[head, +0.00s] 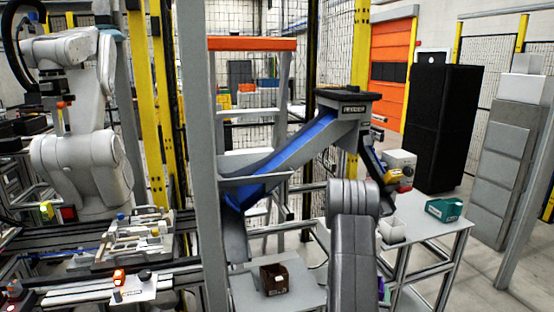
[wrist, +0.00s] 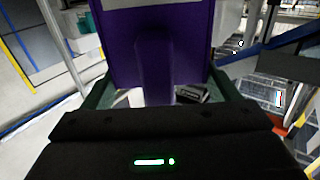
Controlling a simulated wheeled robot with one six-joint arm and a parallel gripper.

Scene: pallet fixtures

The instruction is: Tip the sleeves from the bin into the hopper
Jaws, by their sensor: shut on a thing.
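In the wrist view my gripper (wrist: 160,92) has its two dark green fingers on either side of a purple bin (wrist: 154,45) and is shut on it. The inside of the bin is turned away, so no sleeves show. In the head view my grey arm blocks the front middle and hides the gripper; a sliver of purple, likely the bin (head: 383,290), shows just right of the arm. A feeder with a blue inclined chute (head: 300,145) stands beyond the arm, with a grey head at its upper right and a wide lower end at left. I cannot tell which part is the hopper.
A brown bin (head: 275,281) sits on a low grey table left of my arm. A grey post (head: 207,170) rises left of the chute. A white robot arm (head: 85,160) stands far left.

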